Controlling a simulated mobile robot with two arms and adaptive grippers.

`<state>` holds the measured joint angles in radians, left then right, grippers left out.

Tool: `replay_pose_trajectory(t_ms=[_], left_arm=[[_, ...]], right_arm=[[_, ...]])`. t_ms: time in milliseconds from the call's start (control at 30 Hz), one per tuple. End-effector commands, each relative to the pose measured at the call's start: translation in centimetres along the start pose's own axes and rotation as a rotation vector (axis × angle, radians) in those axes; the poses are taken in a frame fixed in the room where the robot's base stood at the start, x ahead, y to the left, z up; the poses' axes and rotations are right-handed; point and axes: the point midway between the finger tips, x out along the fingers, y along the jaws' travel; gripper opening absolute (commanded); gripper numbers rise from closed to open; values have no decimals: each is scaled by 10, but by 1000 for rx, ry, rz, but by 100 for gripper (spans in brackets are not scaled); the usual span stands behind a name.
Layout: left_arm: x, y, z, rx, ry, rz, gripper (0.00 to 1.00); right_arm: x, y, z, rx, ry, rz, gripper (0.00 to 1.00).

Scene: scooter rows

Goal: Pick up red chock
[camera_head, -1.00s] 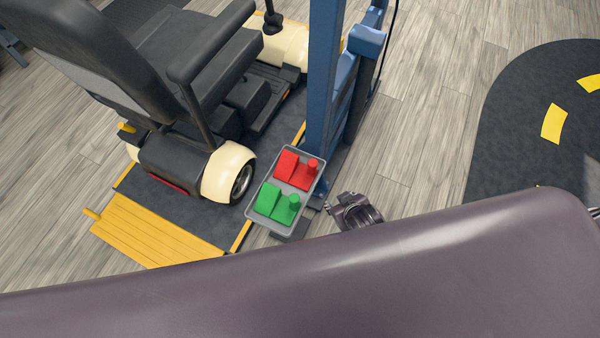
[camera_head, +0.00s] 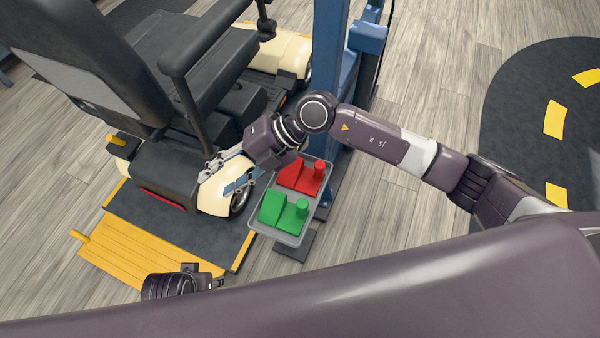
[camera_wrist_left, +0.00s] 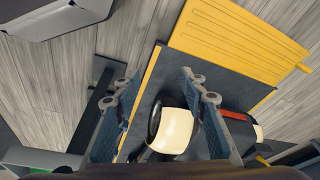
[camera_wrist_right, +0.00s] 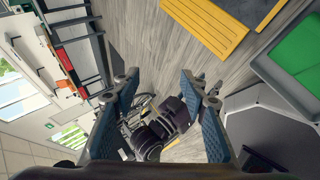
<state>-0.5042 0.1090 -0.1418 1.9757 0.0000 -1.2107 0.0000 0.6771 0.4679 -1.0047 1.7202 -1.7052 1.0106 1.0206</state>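The red chock (camera_head: 296,177), a wedge with a round knob, sits in the far half of a grey tray (camera_head: 276,234). The green chock (camera_head: 280,210) sits in the near half. That view shows the green chock (camera_wrist_right: 302,52) but not the red one.
A mobility scooter (camera_head: 165,165) stands on a dark platform with a yellow ramp (camera_head: 140,245), close left of the tray. A blue post (camera_head: 328,70) rises just behind the tray. Wood floor (camera_head: 430,90) is clear to the right.

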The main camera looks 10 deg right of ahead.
Motion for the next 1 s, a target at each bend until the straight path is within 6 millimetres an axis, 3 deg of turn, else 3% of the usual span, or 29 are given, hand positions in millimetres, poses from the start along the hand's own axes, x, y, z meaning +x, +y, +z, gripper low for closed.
replay_pose_trajectory(t_ms=[33,100,200,300,400,533,1000], left_arm=[[0,0,0,0,0,0,39],[0,0,0,0,0,0,39],[-1,0,0,0,0,0,39],[-1,0,0,0,0,0,39],[-1,0,0,0,0,0,39],[-6,0,-3,-1,5,-1,39],[-49,-3,-14,-4,28,-5,39]], right_arm=[[-12,-36,21,-7,-37,-160,40],[-36,-84,47,7,-92,-370,40],[-80,-134,78,46,-178,-608,40],[-118,-163,97,87,-247,-766,40],[-140,-178,106,114,-289,-849,40],[-142,-191,111,125,-302,-880,40],[-108,-238,128,122,-298,-874,40]])
